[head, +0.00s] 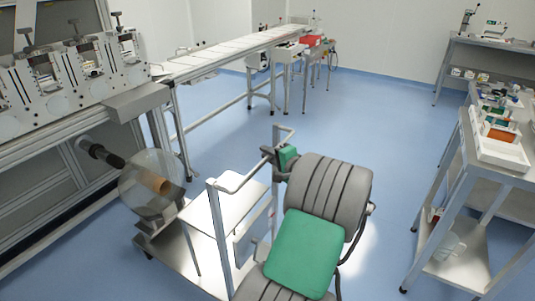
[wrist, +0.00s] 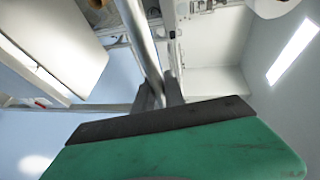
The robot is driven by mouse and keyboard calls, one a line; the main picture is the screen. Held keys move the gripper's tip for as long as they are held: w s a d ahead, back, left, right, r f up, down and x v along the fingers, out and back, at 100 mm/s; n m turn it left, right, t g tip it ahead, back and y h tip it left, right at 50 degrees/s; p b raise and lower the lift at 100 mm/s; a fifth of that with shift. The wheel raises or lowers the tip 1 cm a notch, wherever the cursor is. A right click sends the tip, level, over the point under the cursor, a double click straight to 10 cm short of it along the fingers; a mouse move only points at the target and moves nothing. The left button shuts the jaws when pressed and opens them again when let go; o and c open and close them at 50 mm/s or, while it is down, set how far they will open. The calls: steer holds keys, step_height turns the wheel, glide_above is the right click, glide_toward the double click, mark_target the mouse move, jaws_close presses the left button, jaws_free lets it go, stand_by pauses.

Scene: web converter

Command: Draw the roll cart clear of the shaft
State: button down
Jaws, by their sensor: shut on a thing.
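The roll cart (head: 198,262) stands left of centre, with a low metal deck, upright posts and a handle bar (head: 243,183). On its left end a clear disc-shaped roll (head: 137,198) with a brown core (head: 155,182) sits in a cradle (head: 160,217). The dark shaft (head: 98,152) juts from the machine towards the roll; its tip appears at the roll's left edge, and I cannot tell if it is inside. My gripper (head: 268,152) is shut on the handle. In the wrist view my gripper (wrist: 160,98) closes around the metal bar (wrist: 143,45).
The machine (head: 65,85) fills the left side. A long conveyor table (head: 235,46) runs to the back. A side bench (head: 495,150) with trays and bins stands at the right. Blue floor (head: 400,130) is open between the conveyor and the bench.

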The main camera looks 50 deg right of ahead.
steer(key=c, duration=1.7)
jaws_free()
steer(key=shift+a+f, duration=0.2)
steer(key=shift+f, duration=0.35)
steer(key=o, duration=0.3)
steer(key=shift+r, duration=0.15)
steer(key=shift+d+r, duration=0.15)
steer(key=shift+s, duration=0.1)
steer(key=v, duration=0.7)
steer(key=shift+s, duration=0.35)
steer(key=shift+r, duration=0.1)
